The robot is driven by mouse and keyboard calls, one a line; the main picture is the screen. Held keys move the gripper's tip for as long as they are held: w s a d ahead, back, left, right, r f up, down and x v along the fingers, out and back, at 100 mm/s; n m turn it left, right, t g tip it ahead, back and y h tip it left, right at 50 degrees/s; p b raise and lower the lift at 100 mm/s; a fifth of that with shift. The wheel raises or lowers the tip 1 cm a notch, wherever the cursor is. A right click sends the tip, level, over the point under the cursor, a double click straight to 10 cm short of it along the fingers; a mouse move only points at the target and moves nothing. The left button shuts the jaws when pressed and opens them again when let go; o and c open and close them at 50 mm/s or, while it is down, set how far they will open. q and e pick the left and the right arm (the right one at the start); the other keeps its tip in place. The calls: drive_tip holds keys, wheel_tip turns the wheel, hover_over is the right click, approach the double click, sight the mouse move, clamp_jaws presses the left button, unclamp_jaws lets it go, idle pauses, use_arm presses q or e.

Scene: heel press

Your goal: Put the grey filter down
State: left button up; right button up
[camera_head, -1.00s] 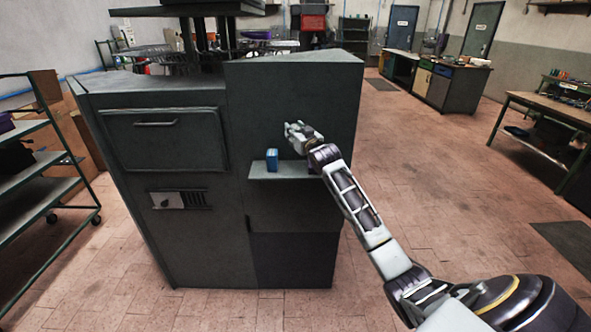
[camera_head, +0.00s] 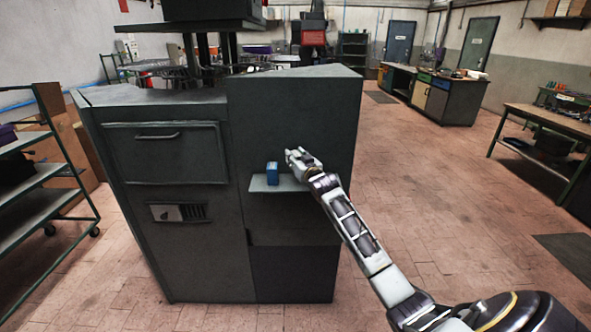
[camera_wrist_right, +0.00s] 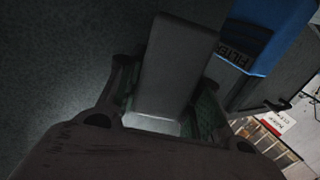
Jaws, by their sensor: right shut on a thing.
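In the right wrist view the grey filter (camera_wrist_right: 172,68) is a plain grey block between the fingers of my right gripper (camera_wrist_right: 160,110), which is shut on it. In the head view my right gripper (camera_head: 298,158) is close above the small shelf (camera_head: 268,186) on the front of the dark machine. My left gripper is out of view.
The dark machine cabinet (camera_head: 180,240) rises behind and around the shelf. A green-framed shelf cart (camera_head: 35,215) stands at the left. A workbench (camera_head: 550,122) is at the right, with open tiled floor (camera_head: 440,190) between.

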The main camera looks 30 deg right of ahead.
drive_tip(key=shift+f, duration=2.45)
drive_tip(key=shift+f, duration=0.1)
drive_tip(key=o, duration=1)
drive_tip(key=shift+o, duration=0.2)
drive_tip(key=s+a, duration=0.1)
drive_tip(key=s, duration=1.1)
drive_tip(key=shift+a, duration=0.4)
drive_tip(key=shift+w, duration=0.1)
